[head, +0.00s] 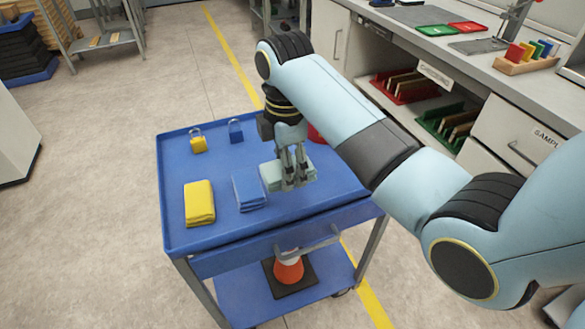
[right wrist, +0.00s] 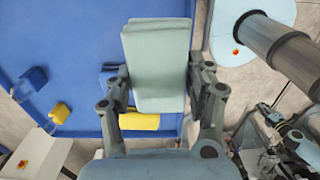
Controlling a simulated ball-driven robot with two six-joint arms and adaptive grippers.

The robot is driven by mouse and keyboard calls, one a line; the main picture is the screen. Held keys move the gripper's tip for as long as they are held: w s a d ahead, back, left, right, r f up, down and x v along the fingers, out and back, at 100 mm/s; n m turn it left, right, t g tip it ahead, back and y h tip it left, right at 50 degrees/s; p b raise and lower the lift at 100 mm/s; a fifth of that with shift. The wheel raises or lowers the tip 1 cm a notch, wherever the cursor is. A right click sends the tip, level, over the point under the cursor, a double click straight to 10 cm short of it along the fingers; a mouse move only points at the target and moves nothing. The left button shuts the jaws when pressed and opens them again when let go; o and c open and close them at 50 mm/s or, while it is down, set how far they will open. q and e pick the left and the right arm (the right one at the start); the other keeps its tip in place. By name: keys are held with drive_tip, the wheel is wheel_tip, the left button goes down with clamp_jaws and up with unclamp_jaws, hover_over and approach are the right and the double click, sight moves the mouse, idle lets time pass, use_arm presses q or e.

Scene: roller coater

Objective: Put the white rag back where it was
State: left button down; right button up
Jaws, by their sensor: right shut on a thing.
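The white rag (head: 272,177), folded and slightly greenish, is between the fingers of my right gripper (head: 296,180). The gripper is shut on it; in the right wrist view the rag (right wrist: 158,65) lies between both fingers. It appears held above the blue cart top (head: 240,226), but the exact gap is hard to tell. A folded blue rag (head: 249,190) lies just left of it, and a folded yellow rag (head: 199,203) further left. In the right wrist view the white rag partly covers the blue one. My left gripper is not in view.
A yellow padlock (head: 198,144) and a blue padlock (head: 236,134) stand at the cart's back. A red object (head: 315,133) is mostly hidden behind my right arm. An orange cone-shaped item (head: 288,269) is on the lower shelf. A workbench (head: 470,70) stands at right.

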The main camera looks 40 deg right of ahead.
sight(294, 158)
drive_tip(key=w+d+f, duration=0.4)
drive_tip(key=w+d, duration=0.1)
drive_tip(key=shift+f+b, duration=0.2)
drive_tip(key=shift+b, duration=0.2)
wheel_tip(294, 158, down, 4)
drive_tip(key=shift+r, duration=0.1)
drive_tip(key=o, duration=1)
drive_tip(key=shift+s, duration=0.1)
drive_tip(key=shift+r, duration=0.1)
wheel_tip(294, 158, up, 12)
drive_tip(key=shift+f+p, duration=0.1)
drive_tip(key=shift+p, duration=0.2)
